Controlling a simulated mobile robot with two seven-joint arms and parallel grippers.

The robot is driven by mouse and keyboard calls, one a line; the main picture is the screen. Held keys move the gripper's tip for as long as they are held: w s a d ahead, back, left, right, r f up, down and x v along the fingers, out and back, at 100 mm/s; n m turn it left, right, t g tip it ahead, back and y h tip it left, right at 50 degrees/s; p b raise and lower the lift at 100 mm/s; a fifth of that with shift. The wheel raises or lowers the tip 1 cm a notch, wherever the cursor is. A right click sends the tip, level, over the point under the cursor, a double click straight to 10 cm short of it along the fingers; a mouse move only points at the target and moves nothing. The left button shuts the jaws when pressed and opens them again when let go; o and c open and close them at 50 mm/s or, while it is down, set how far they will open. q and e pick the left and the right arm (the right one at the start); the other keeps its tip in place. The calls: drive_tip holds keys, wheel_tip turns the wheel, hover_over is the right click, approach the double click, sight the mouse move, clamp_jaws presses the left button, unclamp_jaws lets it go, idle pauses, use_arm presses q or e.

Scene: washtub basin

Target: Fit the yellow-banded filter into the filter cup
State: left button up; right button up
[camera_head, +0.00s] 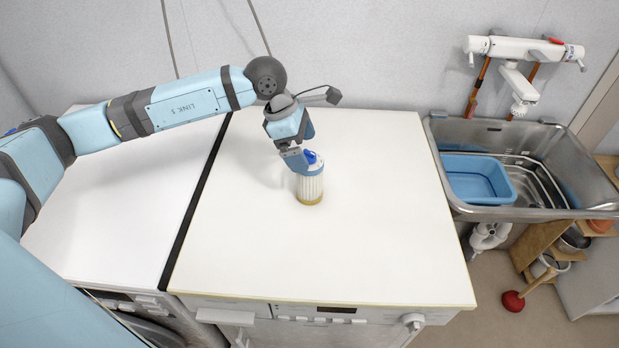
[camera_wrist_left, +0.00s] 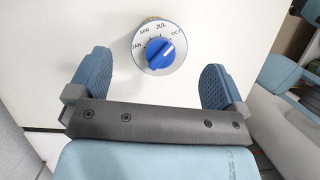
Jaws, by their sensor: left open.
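The yellow-banded filter (camera_head: 311,187) stands upright on the white top of the machine, with pale pleated sides and a yellow band at its base. In the left wrist view the filter (camera_wrist_left: 148,54) shows its round top, with a blue knob and month marks. My left gripper (camera_head: 303,164) is at the filter's top in the head view and hides part of it. In the left wrist view the left gripper (camera_wrist_left: 155,68) is open, its blue fingers spread wide with the filter top between and beyond them. I cannot make out a filter cup. My right gripper is out of view.
The white worktop (camera_head: 375,220) around the filter is clear. A dark gap separates it from another white top (camera_head: 120,215) on the left. A steel sink (camera_head: 560,190) with a blue basin (camera_head: 478,180) stands on the right, below a wall tap (camera_head: 520,50).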

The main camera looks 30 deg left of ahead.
sight(307, 155)
use_arm(q)
drive_tip(key=x, duration=0.5)
drive_tip(key=shift+p, duration=0.3)
drive_tip(key=shift+a+r, duration=0.1)
drive_tip(key=shift+r, duration=0.05)
drive_tip(key=c, duration=1.6)
